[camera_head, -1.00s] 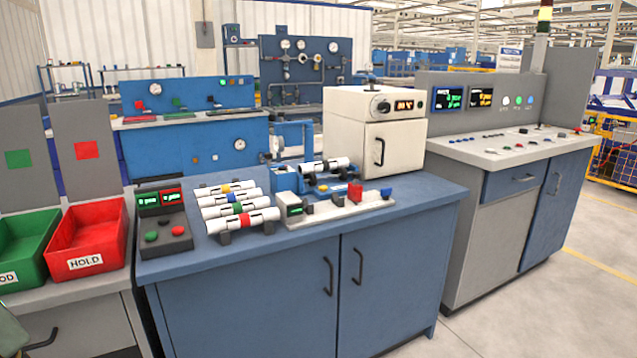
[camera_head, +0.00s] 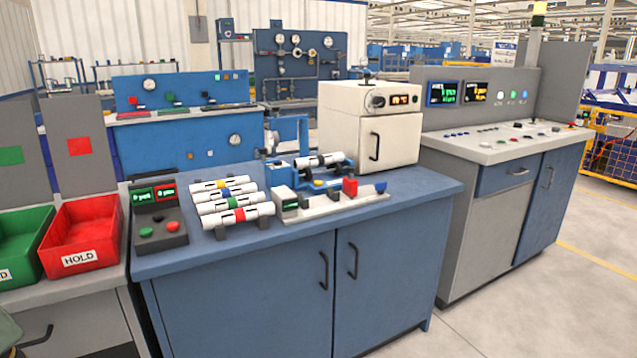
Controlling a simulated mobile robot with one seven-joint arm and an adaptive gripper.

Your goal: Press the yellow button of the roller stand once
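The roller stand (camera_head: 283,176) is blue and stands at the back of the blue bench, left of the white oven. A white pipe with dark bands (camera_head: 320,160) lies across its top. A small yellow button (camera_head: 318,183) shows low at its front, just behind the white measuring fixture. The button is small in this view, and I cannot tell whether it is pressed in. My gripper is not in view, and nothing is seen touching the stand or the button.
Several white pipes (camera_head: 236,215) with coloured bands lie on a rack at the bench's left. The white fixture (camera_head: 345,204) with a red block (camera_head: 350,187) stands in front of the roller stand. A button box (camera_head: 158,232) and red HOLD bin (camera_head: 80,235) are further left.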

